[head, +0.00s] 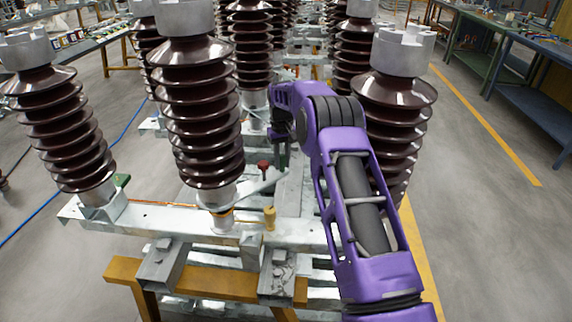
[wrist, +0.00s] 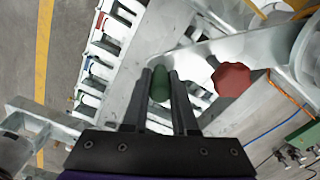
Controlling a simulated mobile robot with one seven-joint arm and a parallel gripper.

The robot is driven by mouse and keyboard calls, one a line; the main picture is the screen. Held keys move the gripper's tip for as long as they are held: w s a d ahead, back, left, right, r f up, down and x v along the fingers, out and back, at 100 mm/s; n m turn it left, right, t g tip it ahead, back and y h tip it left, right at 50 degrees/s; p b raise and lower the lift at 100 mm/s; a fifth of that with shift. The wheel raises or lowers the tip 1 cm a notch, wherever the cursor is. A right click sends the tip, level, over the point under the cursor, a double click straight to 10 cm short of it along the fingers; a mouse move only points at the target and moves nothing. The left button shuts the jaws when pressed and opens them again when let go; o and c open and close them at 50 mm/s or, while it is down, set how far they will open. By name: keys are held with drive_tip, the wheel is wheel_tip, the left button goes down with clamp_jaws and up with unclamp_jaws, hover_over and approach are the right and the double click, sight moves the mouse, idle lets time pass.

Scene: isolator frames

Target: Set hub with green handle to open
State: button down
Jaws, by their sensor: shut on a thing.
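The green handle (wrist: 160,86) shows in the wrist view, between the two dark fingers of my gripper (wrist: 161,76). My gripper is shut on it, one finger on each side. A pale metal arm (wrist: 200,58) runs to the right from near the handle towards a large round metal part. The hub below the handle is mostly hidden by the fingers.
A red knob (wrist: 231,79) sits just right of my gripper and also shows in the head view (head: 263,166). A yellow knob (head: 270,214) stands on the near beam. Tall brown ribbed insulators (head: 195,105) crowd both sides of my arm. Open floor (head: 480,220) lies at the right.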

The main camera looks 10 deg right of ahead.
drive_tip(key=shift+w+a+r, duration=0.1)
drive_tip(key=shift+w, duration=0.2)
drive_tip(key=c, duration=0.7)
unclamp_jaws()
wheel_tip(320, 180, up, 17)
drive_tip(key=shift+r, duration=0.15)
drive_tip(key=shift+s, duration=0.1)
